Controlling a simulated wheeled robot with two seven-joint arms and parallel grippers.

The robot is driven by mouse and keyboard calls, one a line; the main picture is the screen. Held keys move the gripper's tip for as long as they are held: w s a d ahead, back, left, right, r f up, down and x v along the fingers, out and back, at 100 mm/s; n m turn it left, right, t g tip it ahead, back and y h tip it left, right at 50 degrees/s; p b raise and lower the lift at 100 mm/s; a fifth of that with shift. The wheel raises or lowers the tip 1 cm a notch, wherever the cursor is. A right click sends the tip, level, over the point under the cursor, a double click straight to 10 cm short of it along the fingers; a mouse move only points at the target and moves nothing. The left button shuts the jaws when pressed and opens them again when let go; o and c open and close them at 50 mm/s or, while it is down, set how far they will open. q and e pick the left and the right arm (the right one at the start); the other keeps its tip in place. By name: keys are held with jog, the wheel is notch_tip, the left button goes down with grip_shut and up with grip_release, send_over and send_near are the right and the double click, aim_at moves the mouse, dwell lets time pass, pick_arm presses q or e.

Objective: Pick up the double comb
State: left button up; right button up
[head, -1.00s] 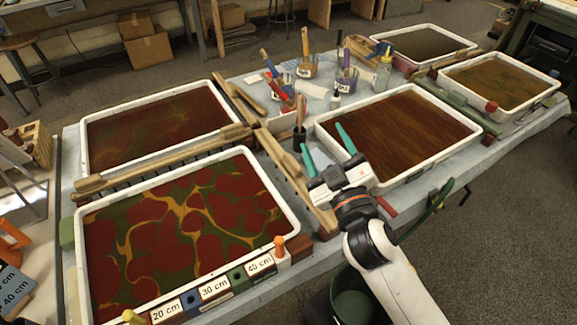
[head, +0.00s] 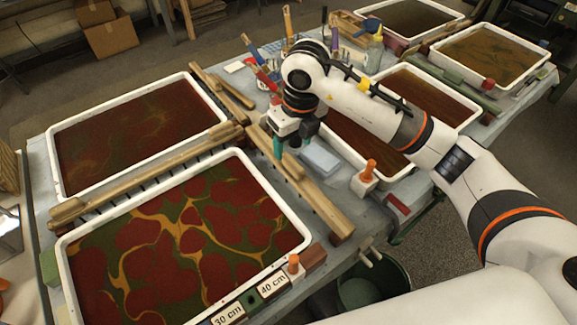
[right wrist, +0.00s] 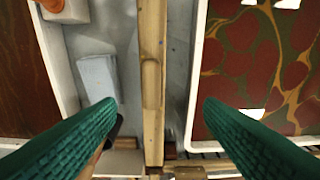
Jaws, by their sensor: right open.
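A long wooden bar with a raised handle (head: 318,200) lies between the left trays and the right tray; I cannot tell whether it is the double comb. It also shows upright in the right wrist view (right wrist: 152,40), with its grip near the middle. A wooden comb with dark teeth (head: 150,168) lies between the two left trays. My right gripper (head: 292,146) points down above the far part of the long bar. In the right wrist view its open green fingers (right wrist: 160,103) stand on either side of the bar, with nothing between them gripped. My left gripper is out of view.
The red-and-green marbled tray (head: 62,270) is at the near left, a dark tray (head: 50,150) behind it. A pale blue block (head: 320,157) lies right of the bar. An orange-topped white piece (head: 366,180) stands by the right tray. Jars and brushes crowd the back.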

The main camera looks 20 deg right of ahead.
aim_at(294, 162)
jog(key=f, duration=0.4)
jog(key=w+f+p, duration=0.1)
jog(key=f, duration=0.6)
jog(key=shift+w+d+f, duration=0.25)
jog(key=shift+f, duration=0.1)
jog(key=shift+r, duration=0.1)
jog(key=c, duration=1)
jog(key=shift+o, duration=0.2)
